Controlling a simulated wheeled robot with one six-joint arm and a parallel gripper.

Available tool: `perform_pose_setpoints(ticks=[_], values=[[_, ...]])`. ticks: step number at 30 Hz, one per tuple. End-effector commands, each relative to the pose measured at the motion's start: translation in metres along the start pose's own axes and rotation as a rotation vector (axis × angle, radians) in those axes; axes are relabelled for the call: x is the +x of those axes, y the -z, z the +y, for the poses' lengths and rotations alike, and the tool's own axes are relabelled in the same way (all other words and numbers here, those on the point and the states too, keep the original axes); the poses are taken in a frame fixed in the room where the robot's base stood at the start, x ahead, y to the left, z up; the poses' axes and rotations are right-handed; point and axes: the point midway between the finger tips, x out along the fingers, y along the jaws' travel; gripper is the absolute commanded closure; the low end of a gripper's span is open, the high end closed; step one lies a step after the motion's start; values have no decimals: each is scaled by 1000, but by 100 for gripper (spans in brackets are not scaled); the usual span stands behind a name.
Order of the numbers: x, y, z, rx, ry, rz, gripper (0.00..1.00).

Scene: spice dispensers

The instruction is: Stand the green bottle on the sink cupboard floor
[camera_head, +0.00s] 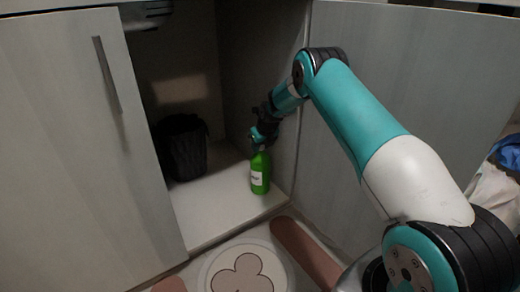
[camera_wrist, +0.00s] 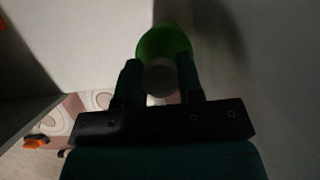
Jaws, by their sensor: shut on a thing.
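The green bottle (camera_head: 260,173) with a white label is upright at the front right of the sink cupboard floor (camera_head: 213,203). Its base appears at or very near the floor; I cannot tell whether it touches. My gripper (camera_head: 261,146) is shut on the top of the bottle. In the wrist view, the fingers of my gripper (camera_wrist: 160,82) are on both sides of the grey cap, with the green bottle body (camera_wrist: 163,40) beyond. The fingers partly hide the bottle's neck.
A dark bin (camera_head: 181,147) stands at the back left inside the cupboard. The left door (camera_head: 85,150) and right door (camera_head: 420,75) flank the opening. A patterned mat (camera_head: 243,265) lies in front. The cupboard floor left of the bottle is clear.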

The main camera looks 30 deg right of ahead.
Motion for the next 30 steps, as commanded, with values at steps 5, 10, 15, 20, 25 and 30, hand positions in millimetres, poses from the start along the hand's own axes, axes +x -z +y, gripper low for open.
perform_pose_setpoints(ticks=[5, 10, 15, 20, 25, 30], values=[[-2, -2, 0, -1, 1, -3, 100], [1, 0, 0, 0, 0, 0, 57], [1, 0, 0, 0, 0, 0, 40], [0, 0, 0, 0, 0, 0, 40], [-17, -3, 0, 0, 0, -1, 40], [-56, -4, -1, 1, 1, -1, 40]])
